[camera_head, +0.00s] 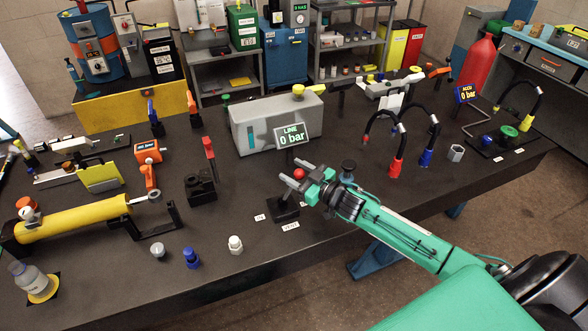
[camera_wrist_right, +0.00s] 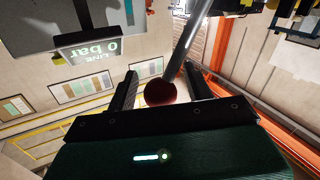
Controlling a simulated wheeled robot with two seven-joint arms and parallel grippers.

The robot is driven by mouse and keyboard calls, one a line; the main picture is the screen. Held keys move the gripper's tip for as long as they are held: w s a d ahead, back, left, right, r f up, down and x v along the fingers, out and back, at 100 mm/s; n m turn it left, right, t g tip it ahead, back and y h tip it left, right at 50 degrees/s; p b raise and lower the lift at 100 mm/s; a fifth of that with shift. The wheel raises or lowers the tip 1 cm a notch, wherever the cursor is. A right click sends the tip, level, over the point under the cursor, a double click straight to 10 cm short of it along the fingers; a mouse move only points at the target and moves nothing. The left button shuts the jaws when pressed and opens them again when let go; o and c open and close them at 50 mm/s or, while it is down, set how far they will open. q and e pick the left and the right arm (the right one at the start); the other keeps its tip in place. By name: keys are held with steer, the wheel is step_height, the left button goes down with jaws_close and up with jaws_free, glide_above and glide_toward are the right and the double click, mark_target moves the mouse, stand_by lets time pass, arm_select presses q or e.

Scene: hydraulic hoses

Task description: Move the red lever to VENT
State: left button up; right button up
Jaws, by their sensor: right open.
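The red lever shows as a red ball knob (camera_head: 299,174) on a rod above a small black base (camera_head: 285,210), in front of the green LINE gauge (camera_head: 290,134) reading 0 bar. Small white labels, one of them VENT (camera_head: 290,225), lie by the base. My right gripper (camera_head: 306,180) is at the knob, its fingers open. In the right wrist view the dark red knob (camera_wrist_right: 160,92) and its slanted metal rod (camera_wrist_right: 183,58) show between the two spread fingers of my right gripper (camera_wrist_right: 158,88). I cannot tell whether either finger touches it. My left gripper is out of view.
A grey tank (camera_head: 270,122) stands behind the gauge. Another upright red handle (camera_head: 209,147) stands to the left on a black block. Red and blue hose ends (camera_head: 396,166) are to the right. Blue and white caps (camera_head: 191,258) lie near the front edge.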

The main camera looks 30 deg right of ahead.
steer(key=shift+w+a, duration=0.15)
steer(key=shift+w, duration=0.1)
jaws_close()
steer(key=a+n+p, duration=0.1)
steer(key=p, duration=0.1)
steer(key=a+n+g+p, duration=0.1)
steer(key=a+p, duration=0.1)
steer(key=a+r+n+h+p, duration=0.1)
steer(key=a+p, duration=0.1)
steer(key=shift+w+a+n+g, duration=0.1)
steer(key=shift+n+g, duration=0.2)
steer(key=shift+g, duration=0.1)
jaws_free()
